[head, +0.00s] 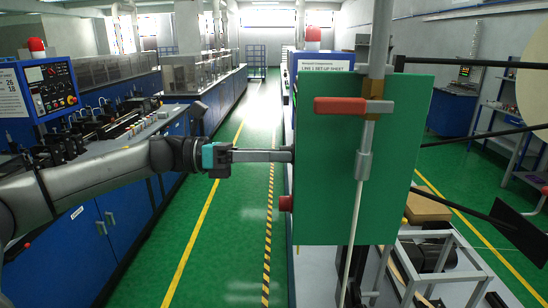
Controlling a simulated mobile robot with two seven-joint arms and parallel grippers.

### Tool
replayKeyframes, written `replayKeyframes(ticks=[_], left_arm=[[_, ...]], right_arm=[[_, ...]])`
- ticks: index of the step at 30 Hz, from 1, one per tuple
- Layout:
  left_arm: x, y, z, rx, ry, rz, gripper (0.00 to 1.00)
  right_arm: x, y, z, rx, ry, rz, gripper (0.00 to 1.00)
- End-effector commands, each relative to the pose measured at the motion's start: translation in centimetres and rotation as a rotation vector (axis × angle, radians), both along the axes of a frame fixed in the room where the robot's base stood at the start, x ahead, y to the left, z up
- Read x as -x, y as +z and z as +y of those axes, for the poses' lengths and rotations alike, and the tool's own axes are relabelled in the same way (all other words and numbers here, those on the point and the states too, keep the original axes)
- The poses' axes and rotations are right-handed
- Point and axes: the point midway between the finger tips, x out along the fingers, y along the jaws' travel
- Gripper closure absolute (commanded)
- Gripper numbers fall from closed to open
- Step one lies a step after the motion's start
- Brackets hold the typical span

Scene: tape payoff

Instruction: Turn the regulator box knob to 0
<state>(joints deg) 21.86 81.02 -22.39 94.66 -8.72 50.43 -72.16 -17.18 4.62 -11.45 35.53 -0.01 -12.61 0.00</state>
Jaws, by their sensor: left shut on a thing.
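The green box (335,200), which looks like the regulator box, stands right of centre with its broad face toward me. My left gripper (284,155) reaches in from the left, level, with its fingers at the box's left side. It is shut on a small dark part there, which I take to be the knob; the fingers hide most of it. I cannot read the knob's setting or any scale. A red button-like part (286,203) sticks out of the same side, lower down. My right gripper is not in view.
A red-handled valve (340,106) and a vertical pipe (363,165) stand in front of the green box. A set-up sheet (325,66) is behind its top. Black rods and a dark plate (508,232) are at right. The green aisle below my left arm is clear.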

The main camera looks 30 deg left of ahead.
Motion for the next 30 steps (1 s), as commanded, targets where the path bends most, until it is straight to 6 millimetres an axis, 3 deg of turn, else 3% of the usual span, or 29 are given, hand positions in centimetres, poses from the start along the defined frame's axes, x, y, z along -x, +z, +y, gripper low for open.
replayKeyframes(ticks=[14, 30], left_arm=[[0.1, 0.2, -0.1, 0.239, -0.003, 0.386, 1.00], [0.1, 0.4, -0.1, 0.507, -0.003, 0.826, 1.00]], right_arm=[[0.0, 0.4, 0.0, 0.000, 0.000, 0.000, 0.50], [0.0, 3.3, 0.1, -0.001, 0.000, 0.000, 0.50]])
